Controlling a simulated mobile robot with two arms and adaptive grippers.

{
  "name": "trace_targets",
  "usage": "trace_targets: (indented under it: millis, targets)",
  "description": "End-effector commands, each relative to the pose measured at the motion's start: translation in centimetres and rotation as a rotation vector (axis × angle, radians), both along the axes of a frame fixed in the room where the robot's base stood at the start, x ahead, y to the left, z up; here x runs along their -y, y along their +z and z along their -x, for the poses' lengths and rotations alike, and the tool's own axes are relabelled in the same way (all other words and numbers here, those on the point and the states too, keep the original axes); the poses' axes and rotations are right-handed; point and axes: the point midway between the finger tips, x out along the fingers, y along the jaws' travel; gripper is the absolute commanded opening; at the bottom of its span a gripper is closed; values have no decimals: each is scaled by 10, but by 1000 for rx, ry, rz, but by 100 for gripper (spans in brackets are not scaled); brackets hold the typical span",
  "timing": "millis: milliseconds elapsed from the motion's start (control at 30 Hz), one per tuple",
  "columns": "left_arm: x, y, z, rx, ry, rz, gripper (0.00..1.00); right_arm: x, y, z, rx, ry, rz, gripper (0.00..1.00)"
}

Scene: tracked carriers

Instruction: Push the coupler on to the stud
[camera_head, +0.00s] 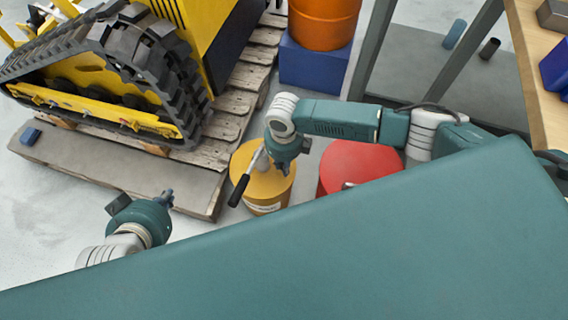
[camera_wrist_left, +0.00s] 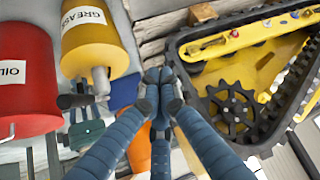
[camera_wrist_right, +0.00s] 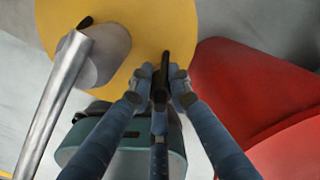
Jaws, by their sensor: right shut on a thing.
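My right gripper (camera_wrist_right: 160,82) is shut on a slim black piece (camera_wrist_right: 164,70) above the yellow grease drum (camera_head: 260,192); I cannot tell whether this is the coupler. In the head view my right gripper (camera_head: 285,158) is over that drum, beside its pump. My left gripper (camera_head: 166,198) is at the lower left, by the pallet's near edge. In the left wrist view its fingertips (camera_wrist_left: 158,75) are together with nothing visible between them. Small fittings (camera_wrist_left: 265,97) sit on the carrier's yellow track frame (camera_wrist_left: 240,40); which one is the stud is unclear.
The tracked carrier (camera_head: 100,75) stands on a wooden pallet (camera_head: 150,180). The pump's lever (camera_head: 245,180) juts from the grease drum. A red oil drum (camera_head: 350,162), a blue block (camera_head: 312,65) with an orange drum (camera_head: 322,25), and a bench (camera_head: 535,70) lie to the right.

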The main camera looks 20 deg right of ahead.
Motion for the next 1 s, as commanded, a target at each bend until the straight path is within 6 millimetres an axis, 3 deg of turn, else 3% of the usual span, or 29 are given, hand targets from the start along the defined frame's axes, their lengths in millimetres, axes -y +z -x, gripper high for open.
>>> trace_targets:
  millis: [600,633,733,1000]
  targets:
    - [4,8,-12,55,-5,11,0,0,-5,1,-1,0,0,0]
    - [4,8,-12,56,-5,11,0,0,-5,1,-1,0,0,21]
    - [4,8,-12,55,-5,11,0,0,-5,1,-1,0,0,39]
    - [5,8,-12,53,-6,13,0,0,-4,0,-1,0,0,39]
